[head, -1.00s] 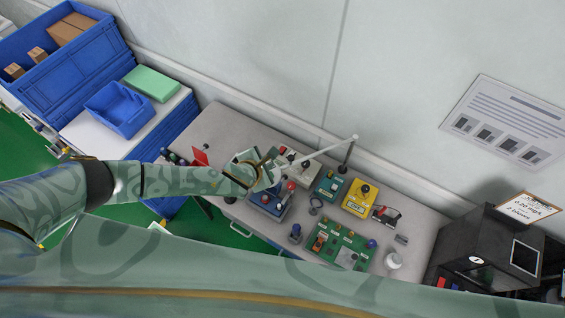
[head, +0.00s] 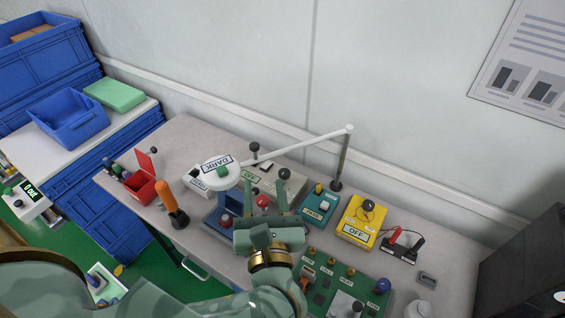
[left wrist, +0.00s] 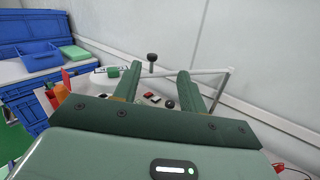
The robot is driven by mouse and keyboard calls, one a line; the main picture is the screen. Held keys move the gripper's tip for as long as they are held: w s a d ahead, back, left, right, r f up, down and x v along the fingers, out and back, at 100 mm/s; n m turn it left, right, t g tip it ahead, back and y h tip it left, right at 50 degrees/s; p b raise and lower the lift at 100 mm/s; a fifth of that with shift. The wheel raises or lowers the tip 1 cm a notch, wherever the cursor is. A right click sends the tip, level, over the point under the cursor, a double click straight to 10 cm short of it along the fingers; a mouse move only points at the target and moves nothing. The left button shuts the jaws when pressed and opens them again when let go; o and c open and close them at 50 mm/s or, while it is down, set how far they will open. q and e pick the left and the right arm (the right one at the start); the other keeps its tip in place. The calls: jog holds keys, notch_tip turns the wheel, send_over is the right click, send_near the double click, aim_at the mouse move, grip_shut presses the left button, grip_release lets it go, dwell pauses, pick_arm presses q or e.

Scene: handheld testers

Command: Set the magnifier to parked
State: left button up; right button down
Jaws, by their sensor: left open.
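The magnifier's white round head (head: 217,172), labelled DARK with a green knob, hangs over the bench's left part. Its white arm (head: 298,141) runs right to a dark upright post (head: 342,163) near the wall. A black knob stands up from the arm near the head. My left gripper (head: 264,190) is open and empty, right of and in front of the head, apart from the arm in the picture. In the left wrist view the magnifier arm (left wrist: 205,71) passes beyond the fingers, its black knob (left wrist: 152,58) between them. My right gripper is not in view.
Below the gripper is a blue device (head: 229,219) with a red knob. A yellow OFF box (head: 357,229), a teal box (head: 319,209) and a green board (head: 325,281) stand to the right. An orange-handled tool (head: 168,198) and red bin (head: 141,189) stand left.

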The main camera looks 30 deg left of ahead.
aim_at(255, 149)
pick_arm(q)
jog(key=shift+n+g, duration=0.6)
jog(key=shift+n, duration=0.3)
jog(key=b+x, duration=0.1)
jog(key=x, duration=0.4)
jog(key=f+b+x, duration=0.1)
jog(key=x, duration=0.4)
jog(key=f+b+x, duration=0.1)
jog(key=b+x, duration=0.1)
jog(key=x, duration=0.3)
jog(key=shift+s+a+f, duration=0.1)
jog(key=shift+s+a, duration=0.1)
jog(key=shift+a, duration=0.2)
jog(key=shift+w+a, duration=0.35)
jog(key=shift+w, duration=0.2)
grip_shut()
